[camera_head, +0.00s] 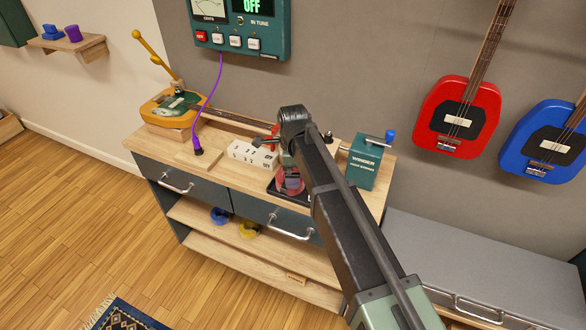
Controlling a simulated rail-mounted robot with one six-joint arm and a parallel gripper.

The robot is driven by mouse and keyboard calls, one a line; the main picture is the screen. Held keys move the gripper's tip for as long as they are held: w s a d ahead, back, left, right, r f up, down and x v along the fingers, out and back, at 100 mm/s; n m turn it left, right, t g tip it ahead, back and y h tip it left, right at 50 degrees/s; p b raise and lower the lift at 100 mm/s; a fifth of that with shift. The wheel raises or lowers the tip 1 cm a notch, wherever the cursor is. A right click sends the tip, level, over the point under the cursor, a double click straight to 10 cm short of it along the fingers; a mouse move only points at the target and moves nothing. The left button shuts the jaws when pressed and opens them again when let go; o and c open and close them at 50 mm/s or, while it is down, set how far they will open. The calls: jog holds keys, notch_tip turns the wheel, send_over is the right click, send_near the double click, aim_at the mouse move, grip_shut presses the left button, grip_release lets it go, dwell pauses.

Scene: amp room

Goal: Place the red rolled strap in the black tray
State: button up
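The black tray (273,188) lies on the bench top near its front edge, mostly hidden behind my arm. A round reddish-pink thing, which looks like the red rolled strap (292,184), shows at the tray, under my gripper. I cannot tell whether it rests on the tray or is held above it. My gripper (289,171) points down right at this reddish thing. Its fingers are small and partly covered, so I cannot tell whether they are open or shut.
A white block with dark marks (252,154) stands left of the tray. A green winder box (365,164) with a crank stands to the right. A yellow instrument (173,106) is at the back left. Blue (220,216) and yellow (249,230) rolls sit on the shelf below.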

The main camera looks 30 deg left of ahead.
notch_tip(320, 180, up, 9)
jog(key=p, duration=0.7)
jog(key=shift+w+a, duration=0.1)
